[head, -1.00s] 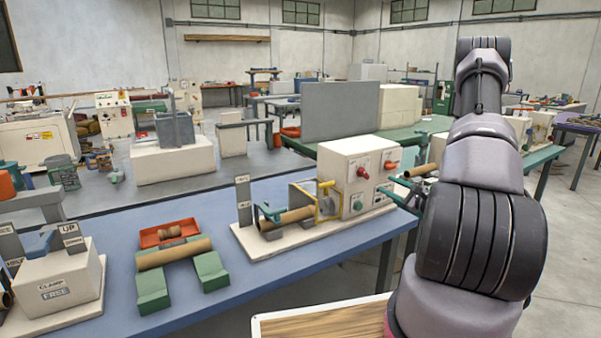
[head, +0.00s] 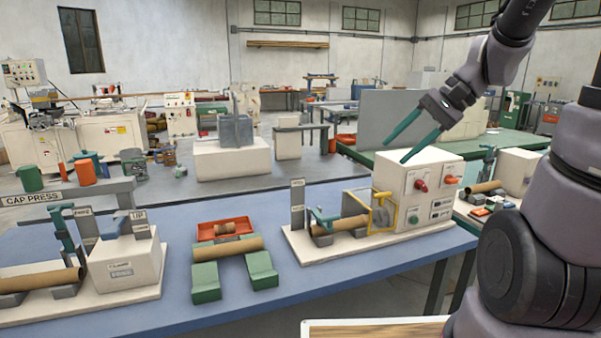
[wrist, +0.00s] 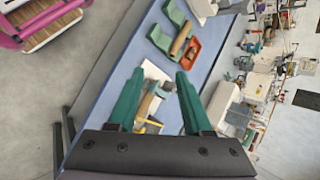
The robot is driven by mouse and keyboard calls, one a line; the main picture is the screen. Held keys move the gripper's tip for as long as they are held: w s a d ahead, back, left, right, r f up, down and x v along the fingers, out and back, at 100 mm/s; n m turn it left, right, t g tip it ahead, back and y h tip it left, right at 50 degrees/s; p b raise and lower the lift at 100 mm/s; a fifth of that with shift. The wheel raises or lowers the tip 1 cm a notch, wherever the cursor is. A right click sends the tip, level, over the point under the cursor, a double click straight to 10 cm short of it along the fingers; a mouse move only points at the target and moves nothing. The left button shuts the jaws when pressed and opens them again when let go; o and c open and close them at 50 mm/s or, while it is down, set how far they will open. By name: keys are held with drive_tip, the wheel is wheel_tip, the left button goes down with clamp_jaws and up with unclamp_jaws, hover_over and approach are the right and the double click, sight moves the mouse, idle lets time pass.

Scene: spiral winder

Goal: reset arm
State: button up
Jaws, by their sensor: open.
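My gripper (head: 422,140) is open and empty, with two green fingers. In the head view it is raised in the air in front of the white control box (head: 408,190), pointing down and to the left. In the wrist view the gripper (wrist: 157,98) shows its two fingers spread apart, with the blue table and part of the winder between and beyond them. My arm comes in from the right side of the head view.
The blue table (head: 350,268) holds a green cradle (head: 205,282) with a cardboard tube (head: 228,249), an orange tray (head: 225,229), and a cap press (head: 45,198) with another tube (head: 40,281). A yellow guard (head: 384,210) stands by the control box.

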drive_tip(key=s+d+r+n+t+h, duration=0.2)
drive_tip(key=s+r+t+h, duration=0.3)
drive_tip(key=r, duration=0.3)
drive_tip(key=shift+s+d+n+h, duration=0.3)
drive_tip(key=shift+s+d+h, duration=0.2)
drive_tip(key=shift+s+d, duration=0.35)
